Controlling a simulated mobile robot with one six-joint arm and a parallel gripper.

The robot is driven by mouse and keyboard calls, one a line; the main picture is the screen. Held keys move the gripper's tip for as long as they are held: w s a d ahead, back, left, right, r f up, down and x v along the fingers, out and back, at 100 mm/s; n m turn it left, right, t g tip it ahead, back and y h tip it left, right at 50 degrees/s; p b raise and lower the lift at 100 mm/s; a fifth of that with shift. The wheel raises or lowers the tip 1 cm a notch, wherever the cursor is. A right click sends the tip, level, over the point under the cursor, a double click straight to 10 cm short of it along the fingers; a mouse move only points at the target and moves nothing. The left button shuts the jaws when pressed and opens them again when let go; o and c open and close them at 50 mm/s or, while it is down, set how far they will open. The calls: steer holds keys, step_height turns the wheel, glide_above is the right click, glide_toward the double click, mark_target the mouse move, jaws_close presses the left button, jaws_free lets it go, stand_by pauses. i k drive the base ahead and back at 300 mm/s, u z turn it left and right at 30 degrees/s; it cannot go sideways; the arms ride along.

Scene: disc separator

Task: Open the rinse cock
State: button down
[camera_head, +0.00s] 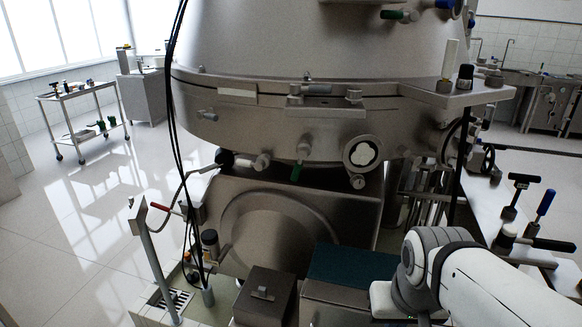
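The disc separator (280,118) fills the middle, a large steel bowl on a frame. Several small valves show on it, and no label tells which is the rinse cock. A red-handled lever (160,206) sits on thin piping at lower left. My white arm reaches in from lower right; my gripper is not in view.
A dark box (264,297) and a teal-topped box (340,264) stand in front of the separator. A bench (490,207) with black- and blue-handled tools is at right. Black cables hang at left. A trolley (80,112) stands far left, with open tiled floor before it.

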mark_target(303, 153)
steer(key=k, duration=1.05)
steer(key=u, duration=0.5)
steer(key=i, duration=1.5)
steer(key=z, duration=0.55)
